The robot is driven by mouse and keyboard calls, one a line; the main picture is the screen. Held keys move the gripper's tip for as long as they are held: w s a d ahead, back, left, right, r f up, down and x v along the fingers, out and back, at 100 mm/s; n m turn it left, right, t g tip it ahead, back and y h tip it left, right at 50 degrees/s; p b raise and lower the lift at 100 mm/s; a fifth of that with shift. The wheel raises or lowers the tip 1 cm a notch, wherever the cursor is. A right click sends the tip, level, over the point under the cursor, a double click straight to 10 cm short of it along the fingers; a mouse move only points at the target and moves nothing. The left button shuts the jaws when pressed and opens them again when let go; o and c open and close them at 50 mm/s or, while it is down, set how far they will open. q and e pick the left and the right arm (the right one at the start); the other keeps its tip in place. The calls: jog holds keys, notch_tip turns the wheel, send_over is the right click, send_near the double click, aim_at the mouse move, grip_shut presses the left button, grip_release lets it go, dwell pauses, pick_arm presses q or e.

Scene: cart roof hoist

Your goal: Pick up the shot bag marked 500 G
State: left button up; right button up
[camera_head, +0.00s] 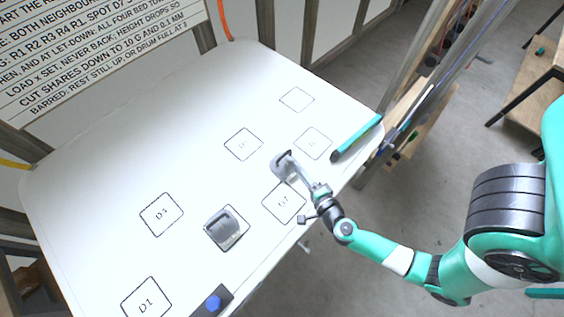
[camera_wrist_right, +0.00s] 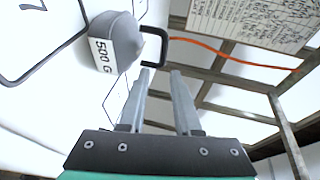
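The shot bag marked 500 G (camera_wrist_right: 116,42) is grey with a white label and a dark loop handle (camera_wrist_right: 165,45) in the right wrist view. In the head view, a grey bag shape (camera_head: 281,162) lies at my right gripper (camera_head: 292,172), partly hidden by it. In the right wrist view my right gripper (camera_wrist_right: 160,72) is open, its two fingers apart, with the handle just beyond the fingertips. I cannot tell whether a finger touches the handle. My left gripper is not in view.
Another grey bag (camera_head: 224,228) with a handle sits nearer the front of the white table (camera_head: 110,160). Outlined squares such as D1 (camera_head: 147,307) mark the table. A teal bar (camera_head: 357,138) lies at the right edge. A dark box with a blue knob (camera_head: 213,302) is at the front.

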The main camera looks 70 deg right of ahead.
aim_at(282, 152)
jog(key=x, duration=0.8)
jog(key=b+x, duration=0.1)
jog(key=x, duration=0.3)
jog(key=shift+w+r, duration=0.1)
jog(key=shift+r, duration=0.15)
grip_shut()
